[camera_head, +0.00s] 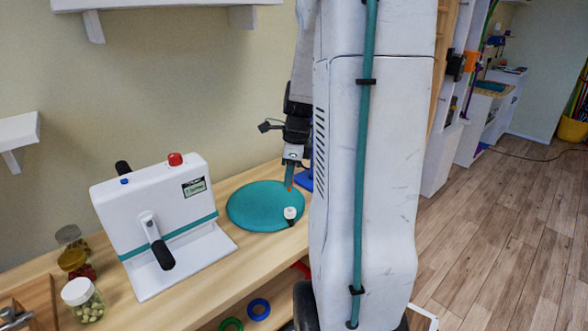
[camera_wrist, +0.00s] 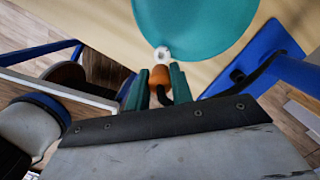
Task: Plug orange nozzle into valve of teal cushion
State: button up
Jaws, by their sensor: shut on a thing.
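The teal cushion (camera_head: 262,203) is a flat round disc lying on the wooden bench; it also shows at the top of the wrist view (camera_wrist: 195,22). Its white valve (camera_wrist: 162,54) is at the cushion's near edge, and a white capped piece shows there in the head view (camera_head: 290,213). My gripper (camera_head: 289,184) points down over the cushion's right part. In the wrist view its teal fingers (camera_wrist: 162,88) are shut on the orange nozzle (camera_wrist: 160,76). The nozzle's tip appears close to the valve, roughly in line with it. I cannot tell whether they touch.
A white machine (camera_head: 160,215) with black handles and a red knob stands left of the cushion. Several jars (camera_head: 82,300) stand at the bench's left. A blue stand (camera_wrist: 255,62) is right of the gripper in the wrist view. Blue and green rings lie below the bench top.

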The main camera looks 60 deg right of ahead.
aim_at(290, 189)
jog(key=shift+f, duration=2.6)
jog(key=shift+f, duration=1.45)
jog(key=o, duration=1)
jog(key=shift+r, duration=3.55)
